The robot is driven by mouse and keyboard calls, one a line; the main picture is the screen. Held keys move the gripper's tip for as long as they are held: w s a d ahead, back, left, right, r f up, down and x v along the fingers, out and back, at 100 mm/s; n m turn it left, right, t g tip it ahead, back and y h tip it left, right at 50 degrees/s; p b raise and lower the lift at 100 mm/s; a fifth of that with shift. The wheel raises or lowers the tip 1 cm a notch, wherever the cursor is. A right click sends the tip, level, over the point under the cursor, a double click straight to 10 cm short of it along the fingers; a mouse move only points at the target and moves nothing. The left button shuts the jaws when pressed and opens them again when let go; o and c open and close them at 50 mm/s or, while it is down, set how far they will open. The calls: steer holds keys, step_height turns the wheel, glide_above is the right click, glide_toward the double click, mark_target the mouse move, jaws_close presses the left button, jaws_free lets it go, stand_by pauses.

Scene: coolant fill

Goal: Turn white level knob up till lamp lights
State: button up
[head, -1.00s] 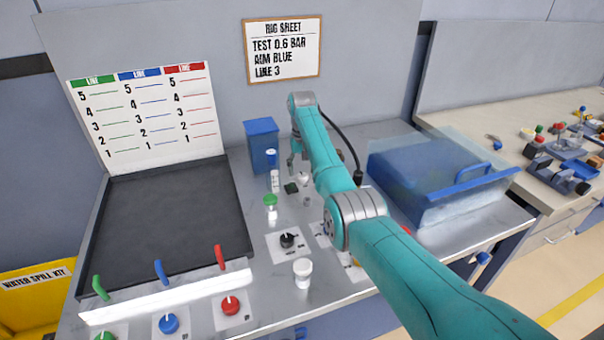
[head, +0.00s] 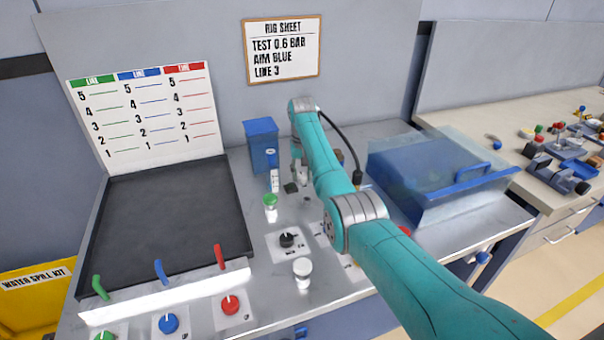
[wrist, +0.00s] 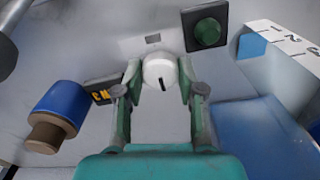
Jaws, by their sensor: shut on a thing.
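The white level knob (wrist: 160,73) with a black pointer mark is between the two fingers of my gripper (wrist: 160,82) in the wrist view. The fingers are shut on its sides. The pointer mark points roughly down in that picture, tilted slightly. A round green lamp (wrist: 207,31) on a dark square base sits just above and right of the knob, and it looks dark. In the head view my gripper (head: 300,175) is down at the panel and largely covers the knob. The lamp (head: 291,188) shows there as a small dark green square.
A blue bin (head: 262,145) stands behind my gripper, with a white numbered scale (head: 274,180) beside it. A green-capped white piece (head: 270,203), a black knob (head: 287,240) and a white cup-like piece (head: 302,268) stand in front. A blue covered box (head: 430,185) is to the right.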

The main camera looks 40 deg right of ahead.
mark_target(302, 175)
steer(key=shift+m, duration=3.4)
steer(key=o, duration=1.1)
steer(key=shift+o, duration=0.2)
step_height(302, 175, up, 12)
